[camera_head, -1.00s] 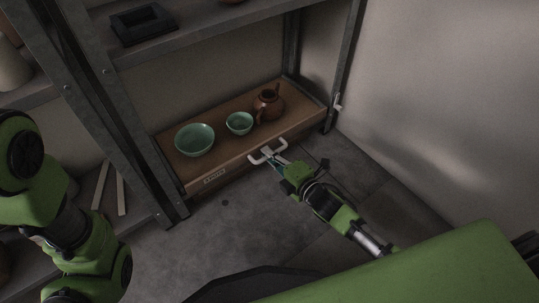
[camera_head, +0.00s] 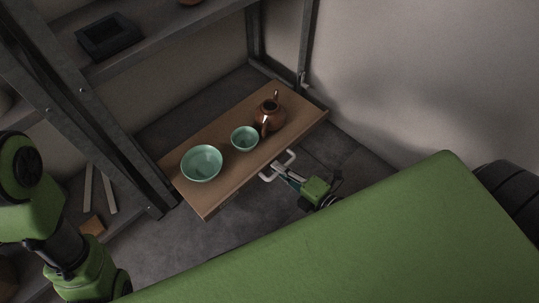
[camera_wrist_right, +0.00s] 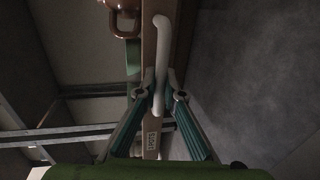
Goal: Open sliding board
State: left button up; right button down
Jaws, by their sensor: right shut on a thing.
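The wooden sliding board (camera_head: 222,190) is slid out from the bottom of the grey shelf, with a gap of floor behind it. Its white handle (camera_head: 290,159) is on the front edge. My right gripper (camera_head: 279,169) is shut on the handle; the right wrist view shows both fingers (camera_wrist_right: 160,100) closed around the handle bar (camera_wrist_right: 161,50).
The grey metal shelf (camera_head: 168,44) rises behind, with a dark tray (camera_head: 108,38) on an upper level. A shelf post (camera_head: 305,45) and a pale wall (camera_head: 400,80) bound the right side. Pale slats (camera_head: 108,187) and a wooden block (camera_head: 92,225) lie at lower left.

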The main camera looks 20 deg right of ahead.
jog(key=shift+s+d, duration=0.25)
jog(key=shift+s, duration=0.4)
jog(key=c, duration=2.4)
grip_release()
jog(key=shift+c, duration=0.2)
jog(key=v, duration=1.2)
